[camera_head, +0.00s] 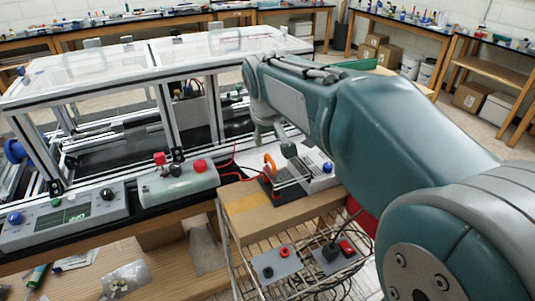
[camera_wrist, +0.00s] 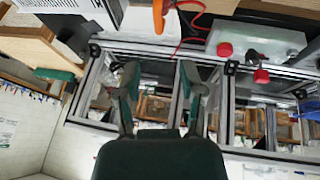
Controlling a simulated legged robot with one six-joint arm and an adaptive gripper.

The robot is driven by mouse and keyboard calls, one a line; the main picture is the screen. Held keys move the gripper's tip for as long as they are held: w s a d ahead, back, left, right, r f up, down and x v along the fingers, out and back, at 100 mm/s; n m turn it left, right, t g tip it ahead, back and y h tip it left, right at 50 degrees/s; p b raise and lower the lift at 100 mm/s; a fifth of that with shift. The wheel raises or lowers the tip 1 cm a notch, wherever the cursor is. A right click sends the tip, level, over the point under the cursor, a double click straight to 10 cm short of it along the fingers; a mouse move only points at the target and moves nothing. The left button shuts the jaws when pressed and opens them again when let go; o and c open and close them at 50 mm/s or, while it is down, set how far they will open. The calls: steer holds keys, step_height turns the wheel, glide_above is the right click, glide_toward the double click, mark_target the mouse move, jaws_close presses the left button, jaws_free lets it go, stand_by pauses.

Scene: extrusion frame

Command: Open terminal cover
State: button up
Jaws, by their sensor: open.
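My gripper (camera_head: 272,141) hangs over the right end of the bench's front edge in the head view, its two fingers apart and nothing between them. In the wrist view my gripper (camera_wrist: 160,82) is open, and the frame's bars show beyond its fingers. An orange curved part (camera_head: 269,163) stands on a dark base below the gripper; the orange part (camera_wrist: 158,14) also shows at the wrist view's top edge, partly cut off. Beside it is a pale box (camera_head: 318,163) with a blue button. I cannot clearly make out the terminal cover.
A green-grey control box (camera_head: 180,185) with red knobs stands left of the orange part, with red wires between. A grey panel (camera_head: 62,217) with dials is further left. The aluminium extrusion frame (camera_head: 160,110) with clear top panels rises behind. A wire rack (camera_head: 300,255) stands below.

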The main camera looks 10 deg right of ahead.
mark_target(269, 157)
steer(key=x, duration=0.9)
steer(key=shift+d+f, duration=0.15)
jaws_close()
